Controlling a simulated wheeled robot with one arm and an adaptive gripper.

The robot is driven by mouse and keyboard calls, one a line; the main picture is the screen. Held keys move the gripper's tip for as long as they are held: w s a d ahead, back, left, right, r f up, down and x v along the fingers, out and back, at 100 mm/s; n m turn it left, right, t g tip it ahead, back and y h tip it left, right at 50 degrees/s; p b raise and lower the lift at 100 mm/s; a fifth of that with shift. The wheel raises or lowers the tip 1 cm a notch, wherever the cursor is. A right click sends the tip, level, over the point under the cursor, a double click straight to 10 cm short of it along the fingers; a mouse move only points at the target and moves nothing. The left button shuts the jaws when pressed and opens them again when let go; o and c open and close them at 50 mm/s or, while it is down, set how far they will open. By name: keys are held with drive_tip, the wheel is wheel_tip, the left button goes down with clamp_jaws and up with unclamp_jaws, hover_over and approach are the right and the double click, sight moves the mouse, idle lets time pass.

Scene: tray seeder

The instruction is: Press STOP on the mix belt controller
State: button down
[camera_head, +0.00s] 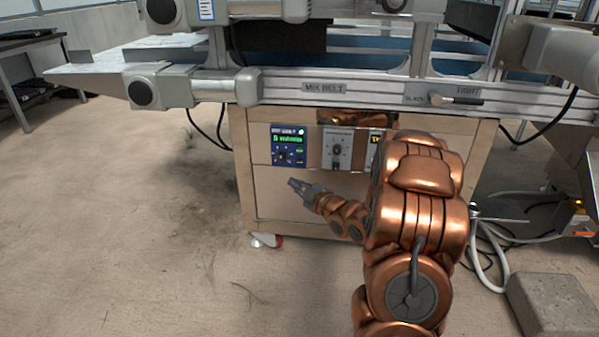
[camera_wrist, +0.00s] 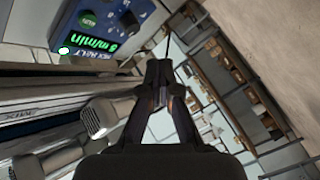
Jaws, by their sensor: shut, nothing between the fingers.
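The mix belt controller (camera_head: 288,147) is a blue panel with a lit green display on the front of the metal cabinet under the belt. In the wrist view the controller (camera_wrist: 110,22) shows at the top left, turned and cut off by the frame, with a green button and dark knobs. I cannot clearly read a STOP label. My gripper (camera_head: 293,184) is shut and empty, just below the controller in the head view. In the wrist view my gripper (camera_wrist: 160,70) is right of the controller, with no visible contact.
A grey dial box (camera_head: 338,149) sits right of the controller, and a yellow label (camera_head: 376,150) is partly hidden by my arm. The belt rail (camera_head: 330,88) juts out above. A grey block (camera_head: 552,304) lies on the floor at right.

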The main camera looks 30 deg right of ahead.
sight(300, 162)
drive_tip(key=shift+w, duration=0.1)
idle(0.3)
drive_tip(key=shift+w+d+p, duration=1.1)
drive_tip(key=shift+w+d, duration=0.35)
drive_tip(key=shift+w, duration=0.2)
drive_tip(key=shift+w+d+p, duration=1.05)
drive_tip(key=shift+w+d, duration=0.4)
drive_tip(key=shift+w, duration=0.15)
drive_tip(key=shift+w, duration=0.1)
drive_tip(key=shift+w+d+p, duration=0.2)
drive_tip(key=shift+d+p, duration=0.05)
drive_tip(key=shift+p, duration=0.05)
drive_tip(key=shift+w+d, duration=0.25)
idle(0.4)
drive_tip(key=shift+s+a, duration=0.5)
drive_tip(key=shift+s, duration=0.1)
